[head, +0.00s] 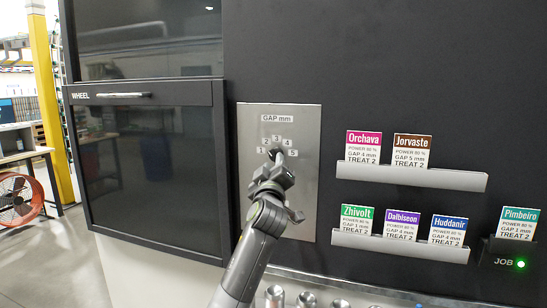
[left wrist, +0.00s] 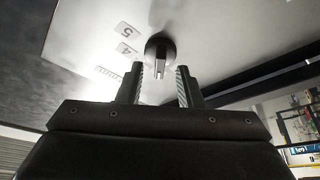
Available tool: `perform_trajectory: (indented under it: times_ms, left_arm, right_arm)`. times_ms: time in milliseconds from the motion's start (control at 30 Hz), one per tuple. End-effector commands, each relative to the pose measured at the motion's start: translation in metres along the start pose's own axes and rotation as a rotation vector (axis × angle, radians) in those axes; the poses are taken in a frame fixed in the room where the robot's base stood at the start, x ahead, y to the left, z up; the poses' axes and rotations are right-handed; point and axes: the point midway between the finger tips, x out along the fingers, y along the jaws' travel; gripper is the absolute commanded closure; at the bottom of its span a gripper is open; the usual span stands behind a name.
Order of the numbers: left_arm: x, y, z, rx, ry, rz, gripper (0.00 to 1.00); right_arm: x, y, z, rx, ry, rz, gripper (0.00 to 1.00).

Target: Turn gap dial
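The gap dial (left wrist: 159,47) is a dark round knob with a raised bar on a metal plate (head: 305,205) labelled "GAP mm". Numbers 1 to 5 form an arc above it. In the head view my left gripper (head: 274,160) covers most of the dial, so its setting cannot be read there. In the left wrist view my left gripper (left wrist: 160,85) is open, with its two fingers apart and the dial's bar lined up between their tips. I cannot tell whether the fingers touch the bar. My right gripper is not in view.
A Pimbeiro card (head: 518,223) reading GAP 1 mm stands in the JOB holder with a green light. Other cards stand in an upper rack (head: 415,176) and a lower rack (head: 400,247). A dark WHEEL door (head: 150,170) is left of the plate. Metal knobs (head: 307,299) line the bottom.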

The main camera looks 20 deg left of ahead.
Motion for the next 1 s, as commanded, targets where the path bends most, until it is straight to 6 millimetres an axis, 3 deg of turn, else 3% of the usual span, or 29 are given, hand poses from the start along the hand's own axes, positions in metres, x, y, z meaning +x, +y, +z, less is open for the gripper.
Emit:
perform_trajectory:
  times_ms: [200, 567, 833, 1000]
  left_arm:
    - [0.016, 0.000, -0.001, 0.002, 0.000, -0.001, 0.67]
    - [0.019, -0.001, 0.000, 0.000, 0.000, 0.000, 0.67]
    - [0.018, 0.000, 0.000, 0.000, -0.001, 0.000, 1.00]
    - [0.018, -0.001, 0.000, -0.001, -0.001, 0.000, 1.00]
  right_arm:
    - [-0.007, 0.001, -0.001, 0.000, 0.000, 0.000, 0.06]
    - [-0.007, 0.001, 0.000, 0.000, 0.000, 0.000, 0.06]
    - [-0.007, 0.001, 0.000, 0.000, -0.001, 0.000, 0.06]
    - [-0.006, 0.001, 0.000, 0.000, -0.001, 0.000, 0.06]
